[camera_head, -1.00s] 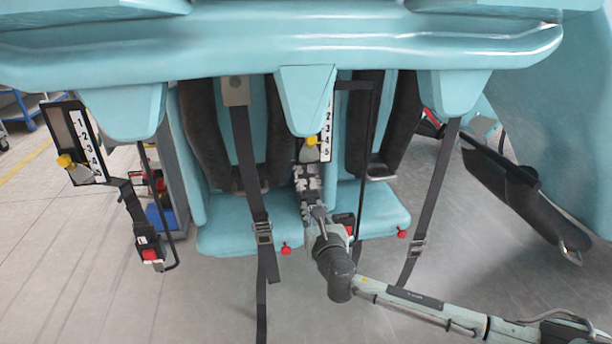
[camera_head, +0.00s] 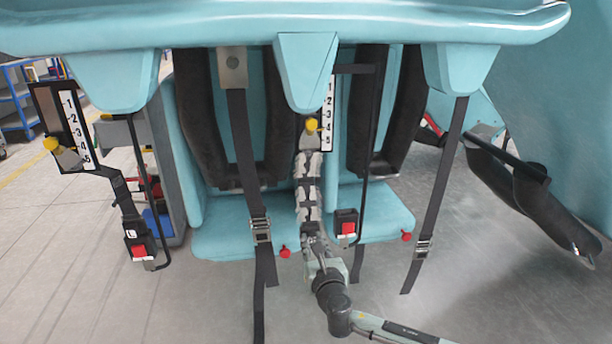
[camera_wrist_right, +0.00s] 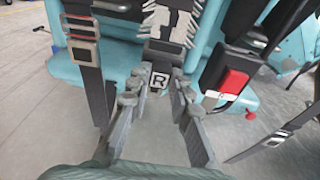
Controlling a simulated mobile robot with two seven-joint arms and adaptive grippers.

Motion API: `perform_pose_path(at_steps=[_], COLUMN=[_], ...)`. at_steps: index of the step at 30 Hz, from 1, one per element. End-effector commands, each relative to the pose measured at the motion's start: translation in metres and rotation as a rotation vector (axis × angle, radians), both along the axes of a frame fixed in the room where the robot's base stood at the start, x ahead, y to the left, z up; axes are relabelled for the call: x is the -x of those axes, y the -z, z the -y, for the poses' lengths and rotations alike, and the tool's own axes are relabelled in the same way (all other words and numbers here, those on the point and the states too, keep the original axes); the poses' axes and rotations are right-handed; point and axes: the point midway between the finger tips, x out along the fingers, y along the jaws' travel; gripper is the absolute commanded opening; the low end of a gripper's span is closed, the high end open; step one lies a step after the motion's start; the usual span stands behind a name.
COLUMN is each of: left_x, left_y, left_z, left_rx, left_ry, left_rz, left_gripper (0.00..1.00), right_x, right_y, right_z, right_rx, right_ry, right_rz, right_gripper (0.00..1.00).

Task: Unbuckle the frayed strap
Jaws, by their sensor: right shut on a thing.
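The frayed strap (camera_head: 309,190), dark with pale ragged patches, hangs from the middle height-scale plate. It also shows at the top of the right wrist view (camera_wrist_right: 167,25). My right gripper (camera_head: 314,250) is at its lower end. In the wrist view its fingers (camera_wrist_right: 158,92) are shut on the end piece marked R (camera_wrist_right: 159,80). The black buckle with a red button (camera_head: 347,227) stands to the right of the strap, apart from it; it is large in the wrist view (camera_wrist_right: 232,84). My left gripper is not in view.
A left strap runs into a buckle marked L (camera_head: 138,248). Webbing straps with metal adjusters hang at left (camera_head: 261,232) and right (camera_head: 423,248). Behind are blue seats (camera_head: 235,236) with dark padded restraints (camera_head: 200,125). Red knobs (camera_head: 285,252) sit at the seat front.

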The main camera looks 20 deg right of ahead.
Motion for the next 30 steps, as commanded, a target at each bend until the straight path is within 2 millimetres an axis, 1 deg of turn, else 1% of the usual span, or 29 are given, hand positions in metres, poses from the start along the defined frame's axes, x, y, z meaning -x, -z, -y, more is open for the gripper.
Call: perform_pose_path(at_steps=[1, 4, 5, 10, 19, 22, 26, 30], left_x=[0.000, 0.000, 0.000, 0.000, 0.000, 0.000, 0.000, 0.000], left_y=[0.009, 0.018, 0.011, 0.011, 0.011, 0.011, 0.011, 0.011], left_z=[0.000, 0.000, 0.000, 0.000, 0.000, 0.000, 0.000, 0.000], left_rx=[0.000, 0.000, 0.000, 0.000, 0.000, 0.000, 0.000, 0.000], left_ry=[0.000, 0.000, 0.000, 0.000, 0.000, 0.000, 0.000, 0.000], left_rz=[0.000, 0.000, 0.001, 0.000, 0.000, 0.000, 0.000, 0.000], left_gripper=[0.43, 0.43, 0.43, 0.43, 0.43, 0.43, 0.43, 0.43], right_x=[0.000, 0.000, 0.000, 0.000, 0.001, 0.008, 0.029, 0.059], right_y=[0.011, 0.023, 0.016, 0.016, 0.016, 0.016, 0.013, 0.010], right_z=[0.000, 0.000, 0.000, 0.000, 0.000, -0.002, -0.007, -0.014], right_rx=[0.000, -0.001, -0.001, 0.000, 0.000, -0.001, 0.000, -0.001], right_ry=[0.000, 0.000, 0.000, 0.000, 0.000, -0.001, -0.002, -0.003], right_rz=[-0.001, -0.001, 0.001, 0.000, -0.002, -0.002, -0.003, -0.004], right_gripper=[0.00, 0.00, 0.24, 0.44, 0.44, 0.44, 0.44, 0.44])
